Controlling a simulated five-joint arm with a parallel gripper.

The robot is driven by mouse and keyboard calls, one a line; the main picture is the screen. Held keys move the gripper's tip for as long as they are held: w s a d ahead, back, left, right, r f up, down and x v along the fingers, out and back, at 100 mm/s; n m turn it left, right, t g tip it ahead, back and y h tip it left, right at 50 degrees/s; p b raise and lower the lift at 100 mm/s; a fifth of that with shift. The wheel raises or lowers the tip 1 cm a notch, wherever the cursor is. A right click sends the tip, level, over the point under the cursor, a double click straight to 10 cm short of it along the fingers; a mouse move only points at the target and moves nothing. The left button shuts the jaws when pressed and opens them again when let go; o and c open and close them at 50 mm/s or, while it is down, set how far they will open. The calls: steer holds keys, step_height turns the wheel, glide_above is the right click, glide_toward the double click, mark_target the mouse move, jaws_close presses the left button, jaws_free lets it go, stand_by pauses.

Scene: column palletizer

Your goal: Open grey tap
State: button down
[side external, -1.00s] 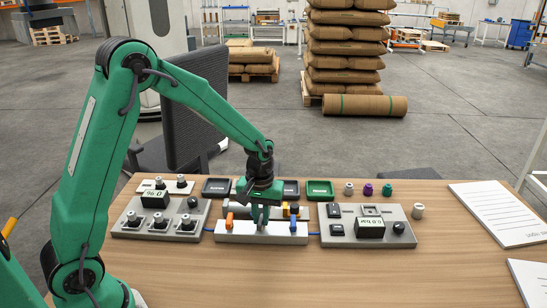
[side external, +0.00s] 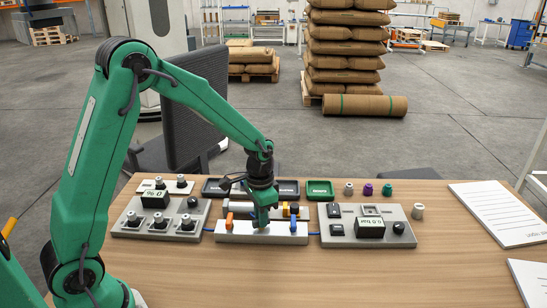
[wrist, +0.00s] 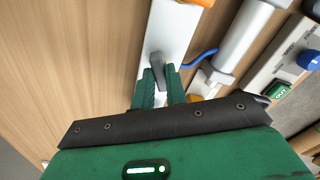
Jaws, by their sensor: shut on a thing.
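The grey tap's handle (wrist: 157,60) shows between my fingertips in the wrist view, at a slight slant on the pale block. In the side view it is hidden behind my fingers. My gripper (side external: 261,219) is low over the middle of the grey tap block (side external: 235,239); in the wrist view my gripper (wrist: 158,76) is shut on the grey handle. An orange tap (side external: 229,221) stands to the left on the same block and a blue tap (side external: 292,222) to the right.
A panel with knobs and a display (side external: 155,199) stands left of the block. A panel with a gauge display (side external: 370,227) stands right. Dark trays (side external: 216,188) and a green tray (side external: 320,189) are behind. The front table (side external: 300,275) is clear.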

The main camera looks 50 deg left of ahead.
steer(key=m, duration=0.5)
steer(key=shift+w+r+m, duration=0.1)
steer(key=shift+r+m, duration=0.05)
steer(key=shift+m, duration=0.25)
steer(key=c, duration=1.4)
jaws_free()
steer(key=shift+c, duration=0.2)
steer(key=shift+r, duration=3.8)
steer(key=shift+r, duration=0.1)
